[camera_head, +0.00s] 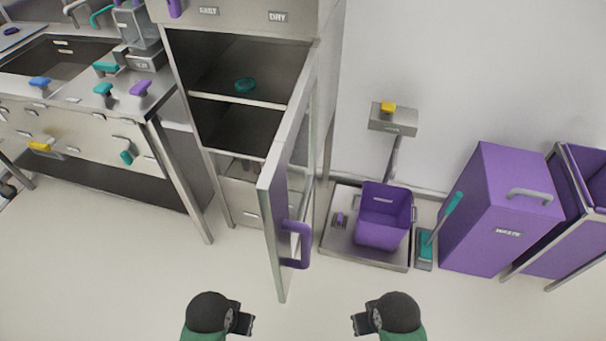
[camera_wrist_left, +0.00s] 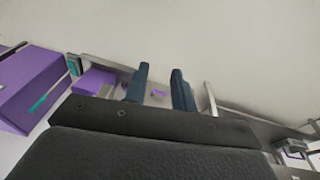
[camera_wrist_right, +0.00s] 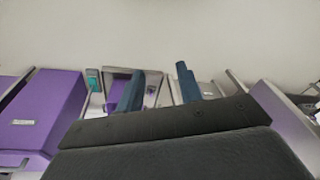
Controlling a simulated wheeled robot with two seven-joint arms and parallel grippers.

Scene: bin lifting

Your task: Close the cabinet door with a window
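The cabinet door with a window (camera_head: 272,215) stands wide open in the head view, swung out toward me from the cabinet's right side. Its purple handle (camera_head: 298,245) is on the right face near the free edge. In the wrist views, both the left fingers (camera_wrist_left: 158,88) and right fingers (camera_wrist_right: 160,88) are spread and empty.
Right of the door, a scale platform (camera_head: 340,245) holds a purple bin (camera_head: 383,218). A teal-handled tool (camera_head: 440,230) and a purple waste container (camera_head: 497,215) stand further right. A counter (camera_head: 85,135) is at the left. The floor in front is clear.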

